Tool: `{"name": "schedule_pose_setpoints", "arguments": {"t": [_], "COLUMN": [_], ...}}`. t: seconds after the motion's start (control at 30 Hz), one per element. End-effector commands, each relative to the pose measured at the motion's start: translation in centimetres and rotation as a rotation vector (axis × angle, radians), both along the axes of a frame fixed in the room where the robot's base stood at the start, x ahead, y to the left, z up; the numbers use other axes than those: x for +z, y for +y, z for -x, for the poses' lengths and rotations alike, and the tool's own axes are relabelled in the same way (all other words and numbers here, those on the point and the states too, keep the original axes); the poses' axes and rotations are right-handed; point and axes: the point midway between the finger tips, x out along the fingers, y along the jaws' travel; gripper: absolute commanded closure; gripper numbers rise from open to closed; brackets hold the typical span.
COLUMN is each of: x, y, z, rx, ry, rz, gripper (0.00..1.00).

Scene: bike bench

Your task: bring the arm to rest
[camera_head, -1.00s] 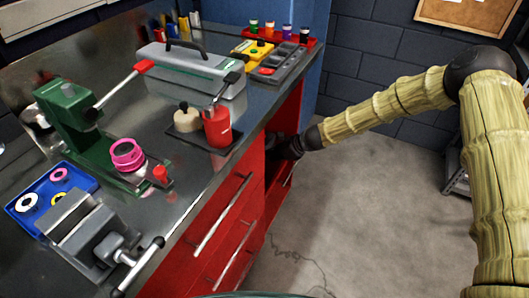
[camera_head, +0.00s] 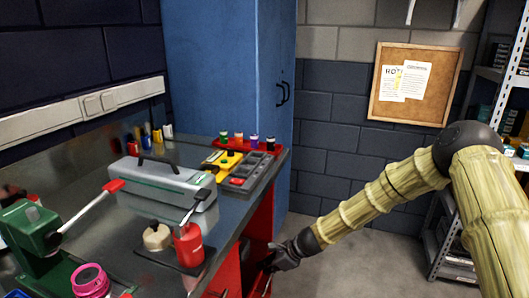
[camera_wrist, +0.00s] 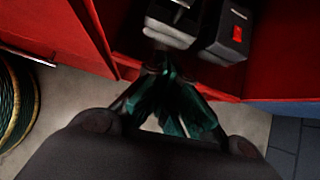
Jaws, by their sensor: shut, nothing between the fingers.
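My gripper (camera_head: 268,264) is at the lower middle of the head view, at the open red cabinet (camera_head: 258,222) under the far end of the bench. In the wrist view the dark green-tinted fingers (camera_wrist: 163,74) come together at the tips with nothing between them. The fingertips are at the edge of the red compartment, close to a pale grey object (camera_wrist: 172,22). Whether they touch it I cannot tell. My arm reaches in from the right, bent at the elbow.
A dark box with a red switch (camera_wrist: 228,35) stands inside the compartment. The bench top holds a grey case (camera_head: 165,190), a red bottle (camera_head: 188,243), a green press (camera_head: 32,232) and a grey tray (camera_head: 250,172). Shelving (camera_head: 450,245) stands at right. Floor between is clear.

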Motion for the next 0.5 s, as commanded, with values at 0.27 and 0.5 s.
{"name": "schedule_pose_setpoints", "arguments": {"t": [0.27,0.5], "x": [-7.7,-11.2], "y": [-4.7,-10.9], "z": [12.7,24.7], "rx": [0.346,0.752], "ry": [-0.070,-0.159], "rz": [0.310,0.535], "gripper": [1.00,1.00]}}
